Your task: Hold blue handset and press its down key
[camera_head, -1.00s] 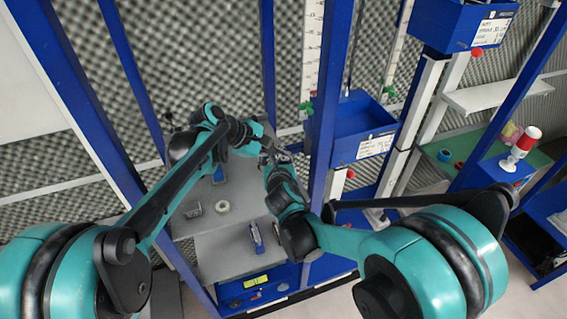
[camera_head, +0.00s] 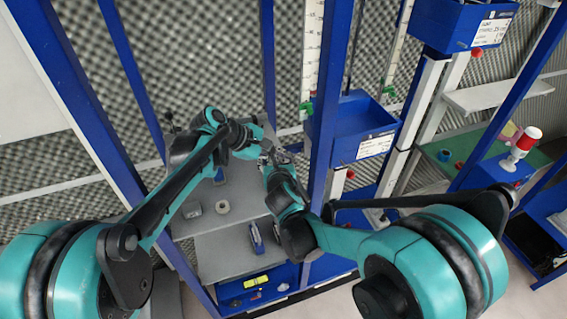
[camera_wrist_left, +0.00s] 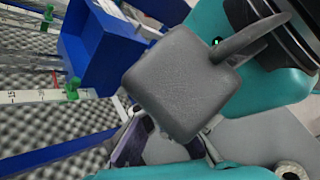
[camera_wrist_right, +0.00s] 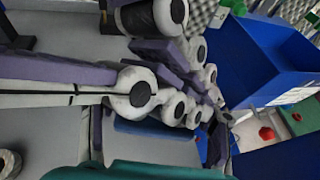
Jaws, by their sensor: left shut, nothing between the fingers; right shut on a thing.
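My two grippers meet above the grey shelf in the head view. My left gripper (camera_head: 266,154) comes in from the left, its fingers shut with nothing between them, close to the right one. My right gripper (camera_head: 281,159) is shut. In the right wrist view a blue slab, which looks like the blue handset (camera_wrist_right: 155,129), shows behind the grey-purple finger links and is mostly hidden. Its keys are not visible, and I cannot tell whether my left fingertips touch it. In the left wrist view a grey block covers most of the meeting place.
A blue-and-white item (camera_head: 256,238) lies on the lower grey shelf (camera_head: 215,255). A roll (camera_head: 222,207) and a small metal box (camera_head: 192,209) stand behind it. Blue uprights and a blue bin (camera_head: 352,130) are close on the right. A red-and-white lamp (camera_head: 525,143) stands farther right.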

